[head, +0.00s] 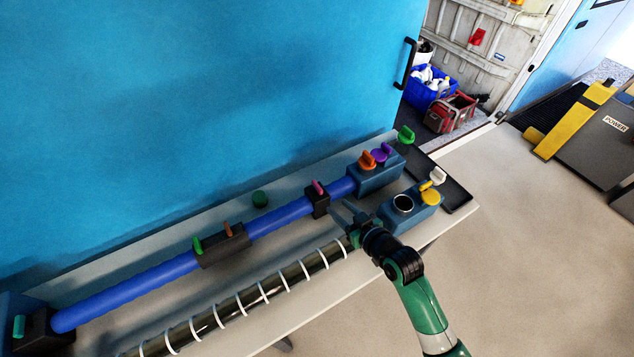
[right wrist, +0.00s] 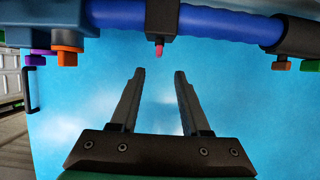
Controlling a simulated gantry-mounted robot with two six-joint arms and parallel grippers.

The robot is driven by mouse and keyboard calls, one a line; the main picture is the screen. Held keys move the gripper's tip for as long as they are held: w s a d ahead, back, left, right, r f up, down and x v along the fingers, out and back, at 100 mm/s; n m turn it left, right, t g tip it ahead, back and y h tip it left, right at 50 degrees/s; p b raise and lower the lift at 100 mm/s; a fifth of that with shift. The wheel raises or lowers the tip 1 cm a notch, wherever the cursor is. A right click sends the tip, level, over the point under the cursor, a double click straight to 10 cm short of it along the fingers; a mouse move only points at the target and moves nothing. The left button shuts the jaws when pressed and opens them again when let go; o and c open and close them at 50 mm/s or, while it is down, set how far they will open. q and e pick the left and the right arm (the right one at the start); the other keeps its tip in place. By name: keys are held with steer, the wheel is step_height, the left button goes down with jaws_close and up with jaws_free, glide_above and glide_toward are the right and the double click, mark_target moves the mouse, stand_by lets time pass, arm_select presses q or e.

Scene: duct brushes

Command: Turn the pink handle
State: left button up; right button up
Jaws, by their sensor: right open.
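The pink handle (head: 317,186) is a small knob on top of a black block (head: 319,204) around the blue pipe. In the right wrist view the pink handle (right wrist: 158,50) is just beyond the fingertips, midway between them in the picture. My right gripper (head: 345,210) is in front of the block, slightly right of it; it shows in the wrist view (right wrist: 158,73) with the fingers apart and nothing between them. The handle appears apart from both fingers. My left gripper is not seen.
The blue pipe (head: 285,216) carries other blocks with green, brown, orange and purple handles. A striped dark tube (head: 262,292) lies in front. A black tray (head: 455,192) lies at the table's right end.

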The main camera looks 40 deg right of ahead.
mark_target(319, 188)
steer(key=b+x, duration=0.1)
steer(key=x, duration=0.2)
steer(key=b+x, duration=0.1)
steer(key=x, duration=0.3)
steer(key=b+x, duration=0.2)
steer(key=x, duration=0.2)
steer(key=shift+w+d+r, duration=0.1)
steer(key=shift+w+r, duration=0.1)
steer(key=shift+w, duration=0.1)
steer(key=shift+w+d+f, duration=0.1)
steer(key=shift+w, duration=0.25)
jaws_close()
